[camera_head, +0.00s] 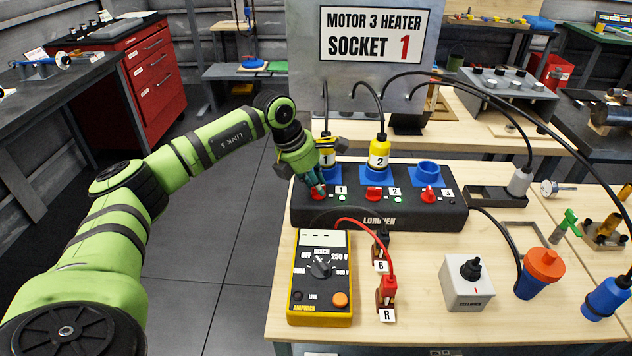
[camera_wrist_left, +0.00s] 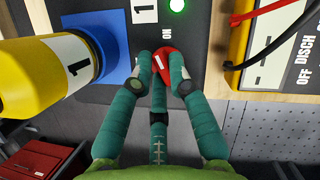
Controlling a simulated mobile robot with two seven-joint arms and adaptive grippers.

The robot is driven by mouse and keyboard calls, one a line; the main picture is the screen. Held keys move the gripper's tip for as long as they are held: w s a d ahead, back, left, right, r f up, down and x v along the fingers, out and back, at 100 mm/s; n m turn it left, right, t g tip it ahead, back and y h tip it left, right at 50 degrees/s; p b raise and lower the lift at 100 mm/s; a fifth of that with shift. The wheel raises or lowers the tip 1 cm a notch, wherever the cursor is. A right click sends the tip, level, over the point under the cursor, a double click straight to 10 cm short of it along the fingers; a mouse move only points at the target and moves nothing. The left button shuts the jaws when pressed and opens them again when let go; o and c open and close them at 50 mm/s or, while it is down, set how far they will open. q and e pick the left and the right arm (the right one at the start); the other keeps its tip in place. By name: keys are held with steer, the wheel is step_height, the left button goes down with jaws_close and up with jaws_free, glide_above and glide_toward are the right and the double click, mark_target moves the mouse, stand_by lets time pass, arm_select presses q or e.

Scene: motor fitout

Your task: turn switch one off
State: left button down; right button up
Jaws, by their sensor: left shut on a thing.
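The black socket box (camera_head: 375,221) stands on the wooden bench with three red switches along its front. Switch one, a red knob (camera_wrist_left: 170,55), is at the box's left end. My left gripper (camera_head: 318,191) comes down from the left over it. In the left wrist view my left gripper (camera_wrist_left: 161,68) is shut on this knob, with teal fingers on both sides, and partly hides it. Next to it are the label 1, the word ON and a lit green lamp (camera_wrist_left: 177,5). My right gripper is not in view.
The yellow plug 1 (camera_wrist_left: 45,58) stands in the blue socket close beside my left gripper. Plug 2 (camera_head: 379,153) stands in the middle socket; the third socket (camera_head: 427,172) is empty. A yellow tester (camera_head: 320,285) with leads lies in front of the box.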

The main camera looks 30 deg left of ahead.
arm_select(q)
steer(key=n+y, duration=0.1)
steer(key=n, duration=0.2)
steer(key=shift+t, duration=0.4)
steer(key=n+y+b, duration=0.1)
steer(key=n, duration=0.1)
steer(key=shift+d+n, duration=0.1)
steer(key=shift+n, duration=0.2)
steer(key=n+y+b, duration=0.1)
steer(key=n+b, duration=0.1)
steer(key=n, duration=0.2)
steer(key=shift+s+d+y, duration=0.1)
steer(key=shift+y, duration=0.3)
steer(key=shift+r+n+y+b, duration=0.15)
steer(key=shift+n+y+b, duration=0.4)
steer(key=shift+n, duration=1.25)
steer(key=c, duration=1.4)
jaws_free()
steer(key=shift+c, duration=0.2)
steer(key=shift+s, duration=0.1)
steer(key=shift+d, duration=0.1)
